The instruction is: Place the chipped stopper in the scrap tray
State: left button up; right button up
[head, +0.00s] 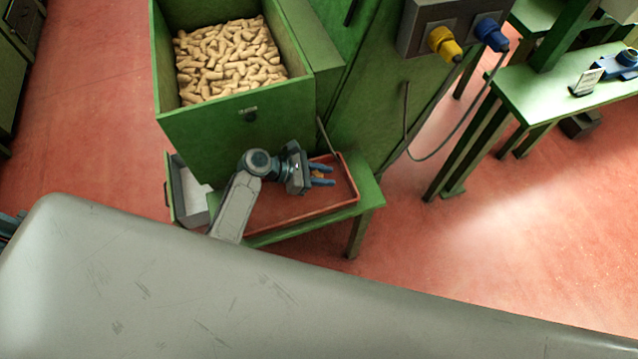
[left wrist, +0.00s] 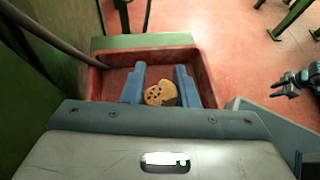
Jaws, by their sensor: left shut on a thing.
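My left gripper (head: 322,175) is shut on a cork stopper (left wrist: 158,94). The stopper is tan with dark pits on its face, and a darker patch shows at its lower right. It sits between the blue fingers, and in the head view they mostly hide it. The gripper is over a shallow red tray (head: 349,180) on a green bench. The tray's rim also shows in the left wrist view (left wrist: 204,75). I cannot tell how high the stopper is above the tray floor. What seems to be my right gripper (left wrist: 285,87) is small at the right of the left wrist view.
A green bin (head: 215,135) full of cork stoppers (head: 230,62) stands behind the tray. An open container with a pale inside (head: 190,192) is at the bench's left end. A control box with yellow (head: 444,43) and blue plugs is at the upper right. Another green bench (head: 545,95) stands farther right.

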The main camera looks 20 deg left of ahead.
aim_at(323, 189)
pick_arm(q)
jog(key=shift+f, duration=2.2)
jog(key=o, duration=0.9)
jog(key=shift+f, duration=0.1)
jog(key=v, duration=1.2)
jog(key=shift+b, duration=0.35)
